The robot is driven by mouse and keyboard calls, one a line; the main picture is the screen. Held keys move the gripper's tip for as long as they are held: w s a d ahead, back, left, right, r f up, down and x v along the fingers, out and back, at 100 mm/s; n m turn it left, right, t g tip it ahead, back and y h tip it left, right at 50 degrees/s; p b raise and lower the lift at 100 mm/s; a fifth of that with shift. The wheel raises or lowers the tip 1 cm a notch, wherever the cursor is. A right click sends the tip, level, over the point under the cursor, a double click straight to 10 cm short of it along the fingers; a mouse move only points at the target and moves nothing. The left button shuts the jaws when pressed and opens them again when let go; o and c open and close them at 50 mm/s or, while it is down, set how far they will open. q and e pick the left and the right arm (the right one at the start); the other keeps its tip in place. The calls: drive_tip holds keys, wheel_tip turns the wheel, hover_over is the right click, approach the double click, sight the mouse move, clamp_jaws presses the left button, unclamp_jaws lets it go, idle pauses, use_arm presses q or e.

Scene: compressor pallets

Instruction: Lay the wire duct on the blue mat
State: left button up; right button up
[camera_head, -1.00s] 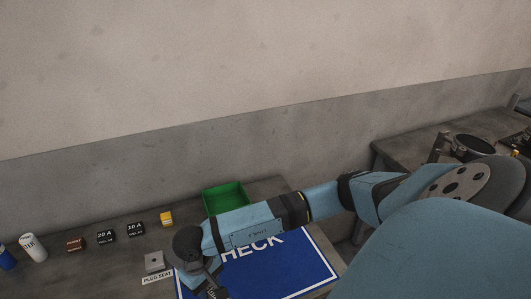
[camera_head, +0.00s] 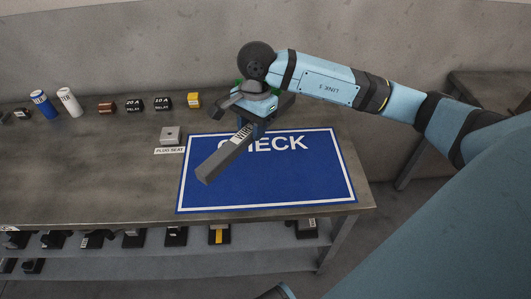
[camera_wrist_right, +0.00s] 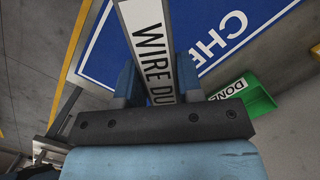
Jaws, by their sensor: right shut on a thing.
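The wire duct (camera_head: 222,160) is a long grey bar with a white label. My right gripper (camera_head: 256,124) is shut on it near one end. In the right wrist view the duct (camera_wrist_right: 150,45) runs between the two fingers (camera_wrist_right: 156,84), with "WIRE DU" readable. The blue mat (camera_head: 300,182), white-bordered and marked "CHECK", lies on the table below; it also shows in the right wrist view (camera_wrist_right: 205,40). The duct slants across the mat's upper left part and appears to be above it; the exact gap cannot be told. My left gripper is not in view.
A plug seat block (camera_head: 170,135) stands just left of the mat. Relays (camera_head: 134,105), a yellow block (camera_head: 194,100) and cylinders (camera_head: 69,102) line the table's back. A green bin (camera_wrist_right: 248,92) is mostly hidden behind my arm. A lower shelf (camera_head: 260,250) holds several parts.

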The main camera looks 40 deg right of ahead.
drive_tip(key=d+m+b, duration=0.1)
drive_tip(key=m+b, duration=0.1)
drive_tip(key=r+m+t+b, duration=0.1)
drive_tip(key=m+b, duration=0.1)
drive_tip(key=m, duration=0.1)
drive_tip(key=d+m+b, duration=0.1)
drive_tip(key=m+b, duration=0.2)
drive_tip(key=shift+d+r, duration=0.35)
drive_tip(key=shift+r, duration=0.05)
drive_tip(key=shift+s+d+r+m+t+b, duration=0.3)
drive_tip(key=shift+m+b, duration=0.25)
drive_tip(key=shift+m, duration=0.35)
drive_tip(key=b, duration=0.2)
hover_over(264, 173)
wheel_tip(264, 173, down, 14)
drive_tip(key=shift+s+d+f, duration=0.1)
drive_tip(key=shift+f, duration=0.65)
wheel_tip(264, 173, down, 3)
drive_tip(key=shift+f+b, duration=0.2)
drive_tip(key=shift+b, duration=0.3)
drive_tip(key=shift+f, duration=0.35)
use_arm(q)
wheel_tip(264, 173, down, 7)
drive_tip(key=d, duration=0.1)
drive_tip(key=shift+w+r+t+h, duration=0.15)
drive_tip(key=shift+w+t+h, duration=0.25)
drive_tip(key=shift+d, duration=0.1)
